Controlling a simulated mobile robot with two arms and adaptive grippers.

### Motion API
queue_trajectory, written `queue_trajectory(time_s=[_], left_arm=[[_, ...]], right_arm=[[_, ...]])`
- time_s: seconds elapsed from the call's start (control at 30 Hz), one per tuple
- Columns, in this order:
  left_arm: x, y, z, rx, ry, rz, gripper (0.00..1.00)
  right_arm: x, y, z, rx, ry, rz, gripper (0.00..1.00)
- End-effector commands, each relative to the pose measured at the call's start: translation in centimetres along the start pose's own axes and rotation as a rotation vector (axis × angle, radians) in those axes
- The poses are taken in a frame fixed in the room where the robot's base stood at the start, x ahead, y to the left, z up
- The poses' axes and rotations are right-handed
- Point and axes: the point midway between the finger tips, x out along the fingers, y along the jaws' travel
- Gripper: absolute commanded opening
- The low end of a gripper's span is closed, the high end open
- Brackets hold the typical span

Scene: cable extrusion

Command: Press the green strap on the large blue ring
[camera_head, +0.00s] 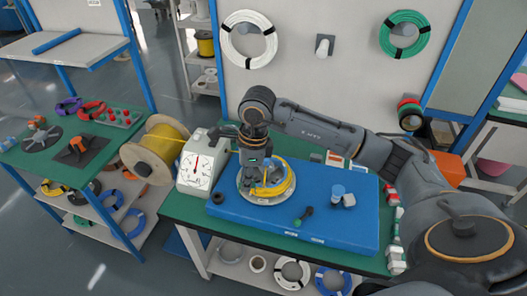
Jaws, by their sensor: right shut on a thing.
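My right gripper (250,188) reaches in from the right and points down at the left edge of a yellow cable coil (287,184). It is shut there, on what looks like the coil; the exact contact is too small to see. The coil lies on a round pale plate (262,201) on a blue work board (350,225). I see no green strap on a large blue ring. A blue cable ring (333,281) lies on the shelf under the table. My left gripper is out of view.
A dial scale (197,165) and a yellow cable spool (157,150) stand left of the board. White (249,39) and green (405,35) coils hang on the back panel. The board's front is mostly clear.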

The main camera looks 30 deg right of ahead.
Motion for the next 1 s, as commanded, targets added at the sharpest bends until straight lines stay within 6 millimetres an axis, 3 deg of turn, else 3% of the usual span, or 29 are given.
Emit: queue_trajectory(time_s=[0.33,0.53,0.73,1.0], left_arm=[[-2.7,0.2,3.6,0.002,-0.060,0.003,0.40],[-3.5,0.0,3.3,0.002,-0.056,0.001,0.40],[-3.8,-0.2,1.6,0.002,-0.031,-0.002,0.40],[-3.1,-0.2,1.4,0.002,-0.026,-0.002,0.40]], right_arm=[[0.2,-5.6,-2.4,1.008,0.003,-0.151,0.00],[0.6,-7.9,-4.3,1.492,0.002,-0.225,0.00],[0.9,-9.0,-5.4,1.743,0.001,-0.263,0.00],[1.9,-9.2,-5.8,1.785,0.001,-0.268,0.00]])
